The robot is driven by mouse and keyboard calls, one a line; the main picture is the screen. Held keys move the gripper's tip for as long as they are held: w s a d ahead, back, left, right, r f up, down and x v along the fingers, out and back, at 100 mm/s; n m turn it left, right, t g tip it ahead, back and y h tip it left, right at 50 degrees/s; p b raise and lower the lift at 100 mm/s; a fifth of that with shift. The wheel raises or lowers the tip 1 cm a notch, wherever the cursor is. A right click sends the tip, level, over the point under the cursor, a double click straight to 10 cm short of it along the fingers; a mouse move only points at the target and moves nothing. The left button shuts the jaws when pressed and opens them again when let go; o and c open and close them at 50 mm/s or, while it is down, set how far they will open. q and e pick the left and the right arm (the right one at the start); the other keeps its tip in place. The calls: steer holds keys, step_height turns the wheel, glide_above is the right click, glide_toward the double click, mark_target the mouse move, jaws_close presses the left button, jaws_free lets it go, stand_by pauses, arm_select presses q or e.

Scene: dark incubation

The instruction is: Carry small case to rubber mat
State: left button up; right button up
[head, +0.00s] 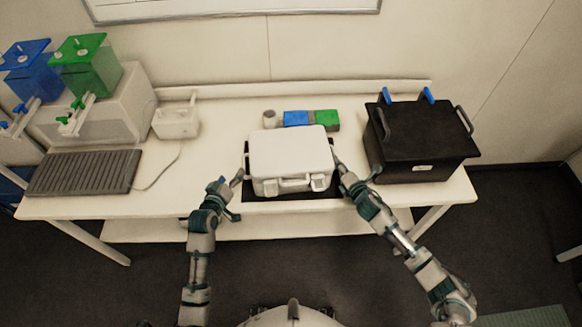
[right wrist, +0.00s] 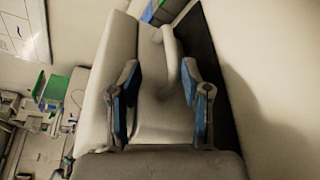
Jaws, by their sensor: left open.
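The small case (head: 289,152) is white, with a front handle and latches. It lies flat on a dark sheet (head: 290,204) at the table's front middle. My left gripper (head: 238,180) is open at the case's left side. My right gripper (head: 349,171) is at its right side. In the right wrist view, the right gripper's blue-padded fingers (right wrist: 159,72) stand apart, with a pale upright part of the case (right wrist: 168,58) between them; contact is unclear. A greenish mat (head: 524,317) lies on the floor at the lower right, partly cut off; I cannot tell if it is rubber.
A black box (head: 420,150) with blue clips stands close right of the case. Blue (head: 296,119) and green (head: 327,118) blocks lie behind it. A grey ribbed pad (head: 84,172) and white device (head: 176,121) are left. The table front between pad and case is clear.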

steer(key=shift+a, duration=0.25)
steer(key=o, duration=0.7)
steer(key=shift+d, duration=0.15)
steer(key=shift+o, duration=0.6)
steer(key=shift+d, duration=0.15)
steer(key=shift+s, duration=0.1)
steer(key=shift+s, duration=0.2)
steer(key=v, duration=1.1)
steer(key=shift+d, duration=0.3)
steer(key=shift+a, duration=0.1)
